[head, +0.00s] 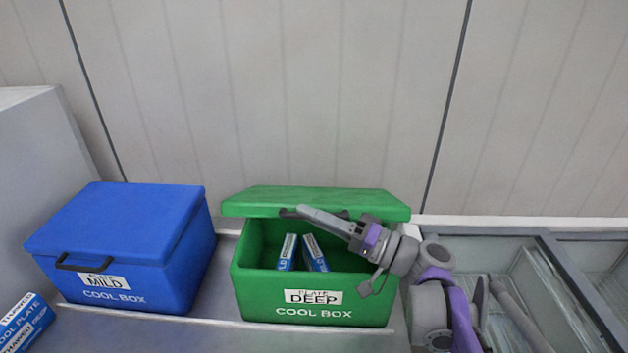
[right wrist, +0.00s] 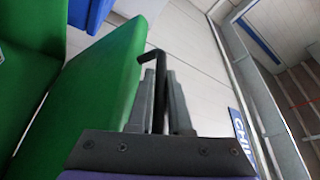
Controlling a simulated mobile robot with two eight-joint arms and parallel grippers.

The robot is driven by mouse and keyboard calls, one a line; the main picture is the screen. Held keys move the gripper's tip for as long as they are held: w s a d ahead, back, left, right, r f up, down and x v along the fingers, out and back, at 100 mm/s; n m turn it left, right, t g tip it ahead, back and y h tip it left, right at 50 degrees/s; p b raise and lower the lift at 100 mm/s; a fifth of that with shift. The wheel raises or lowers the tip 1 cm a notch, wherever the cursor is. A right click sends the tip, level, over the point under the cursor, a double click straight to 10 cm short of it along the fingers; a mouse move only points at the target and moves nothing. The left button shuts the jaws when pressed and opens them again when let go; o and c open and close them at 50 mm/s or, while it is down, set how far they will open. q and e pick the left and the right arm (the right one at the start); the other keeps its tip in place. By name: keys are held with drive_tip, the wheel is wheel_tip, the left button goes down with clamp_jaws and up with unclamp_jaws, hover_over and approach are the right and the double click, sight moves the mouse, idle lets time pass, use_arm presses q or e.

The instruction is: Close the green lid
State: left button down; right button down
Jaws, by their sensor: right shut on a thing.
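The green cool box (head: 312,312) stands in the middle of the head view, with a label reading "DEEP" on its front. Its green lid (head: 240,203) is partly open, tilted above the box with a gap at the front. Two blue-and-white packs (head: 314,252) show inside the box. My right gripper (head: 296,212) reaches in from the right to the lid's front edge. In the right wrist view, its fingers (right wrist: 160,95) are shut on the lid's black handle (right wrist: 152,58), beside the green lid (right wrist: 95,85). My left gripper is in neither view.
A closed blue cool box (head: 120,250) labelled "MILD" stands to the left. Blue-and-white packs (head: 24,322) lie at the lower left. A glass-topped chest (head: 540,260) is on the right. A pale panelled wall (head: 300,90) stands behind.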

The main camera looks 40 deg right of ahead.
drive_tip(key=s+a+f+n+y+b, duration=0.2)
drive_tip(key=f+n+b, duration=0.3)
drive_tip(key=f, duration=1)
drive_tip(key=shift+s+a+b, duration=0.5)
drive_tip(key=shift+s+b, duration=0.2)
drive_tip(key=shift+b, duration=0.9)
drive_tip(key=shift+f, duration=0.1)
drive_tip(key=c, duration=1.1)
unclamp_jaws()
drive_tip(key=shift+d, duration=0.1)
drive_tip(key=v, duration=1)
drive_tip(key=shift+s+d+f+b, duration=0.2)
drive_tip(key=shift+f+b, duration=0.05)
drive_tip(key=shift+b, duration=0.05)
